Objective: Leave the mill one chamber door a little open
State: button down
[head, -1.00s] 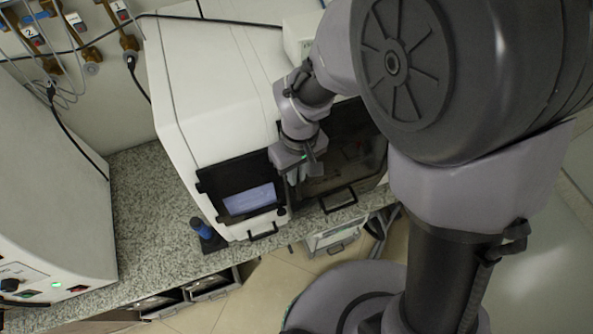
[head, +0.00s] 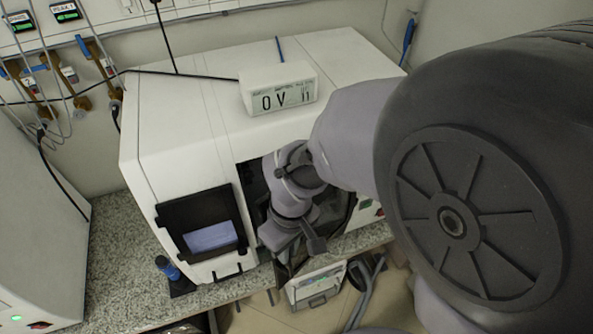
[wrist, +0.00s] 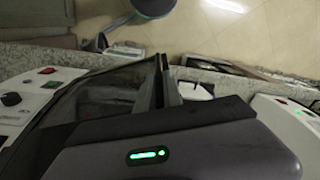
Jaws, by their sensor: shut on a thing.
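The mill is a white cabinet (head: 175,120) on a granite bench in the head view. Its chamber door (head: 335,217) is a dark-framed, see-through panel. The door stands out from the cabinet front at its left side, and a dark gap (head: 251,184) into the chamber shows beside my arm. My gripper (head: 281,262) is at the door's free left edge, shut on the door handle; my wrist hides the grip itself. In the wrist view the door (wrist: 95,97) slants away to the left of my gripper (wrist: 166,84). I cannot read a number on the mill.
A screen panel (head: 211,236) is left of the chamber on the mill front. A display box (head: 279,91) sits on top. A blue-capped object (head: 168,268) stands on the granite bench (head: 112,265). Another white cabinet (head: 35,225) is at left. A small grey-white unit (head: 316,286) is below the bench edge.

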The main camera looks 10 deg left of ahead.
jog(key=shift+w+a+f, duration=0.1)
jog(key=shift+w+a, duration=0.1)
jog(key=shift+a, duration=0.15)
jog(key=c, duration=1.5)
grip_release()
jog(key=shift+s+d, duration=0.15)
jog(key=shift+d, duration=0.1)
jog(key=shift+a, duration=0.1)
jog(key=r+p, duration=0.1)
jog(key=r, duration=0.4)
jog(key=r+p, duration=0.1)
jog(key=r, duration=0.5)
jog(key=w+d+r+p, duration=0.1)
jog(key=r, duration=0.5)
jog(key=shift+r, duration=0.25)
